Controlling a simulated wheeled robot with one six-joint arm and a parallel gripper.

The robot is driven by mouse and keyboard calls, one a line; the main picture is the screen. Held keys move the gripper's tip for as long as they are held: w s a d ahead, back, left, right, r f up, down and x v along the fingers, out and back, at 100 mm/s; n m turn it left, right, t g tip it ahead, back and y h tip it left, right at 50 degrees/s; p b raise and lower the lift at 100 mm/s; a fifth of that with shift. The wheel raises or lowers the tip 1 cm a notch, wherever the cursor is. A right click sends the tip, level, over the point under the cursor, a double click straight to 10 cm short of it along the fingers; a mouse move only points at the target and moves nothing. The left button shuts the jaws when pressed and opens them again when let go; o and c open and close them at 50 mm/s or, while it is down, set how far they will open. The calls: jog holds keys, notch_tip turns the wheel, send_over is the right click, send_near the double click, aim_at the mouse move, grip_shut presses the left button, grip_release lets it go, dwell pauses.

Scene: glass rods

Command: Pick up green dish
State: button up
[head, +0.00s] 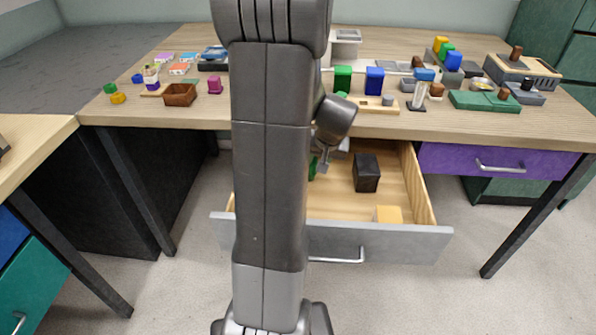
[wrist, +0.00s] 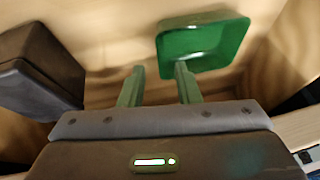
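The green dish (wrist: 203,45) is a square, open dish in the upper right of the wrist view, lying on the light wood floor of the open drawer. My gripper (wrist: 160,69) has its two pale green fingers apart with nothing between them. The right fingertip overlaps the dish's near left edge in the picture; I cannot tell whether it touches. The left finger is clear of the dish, to its left. In the head view my arm hides much of the drawer, and a small green patch (head: 312,169) shows beside it; I cannot tell whether it is dish or finger.
The grey-fronted drawer (head: 405,245) is pulled out. The desktop (head: 210,118) above holds many small objects. A purple drawer (head: 498,166) is shut at right.

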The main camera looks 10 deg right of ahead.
jog(key=x, duration=0.3)
jog(key=shift+f, duration=0.25)
grip_shut()
jog(key=shift+r, duration=0.15)
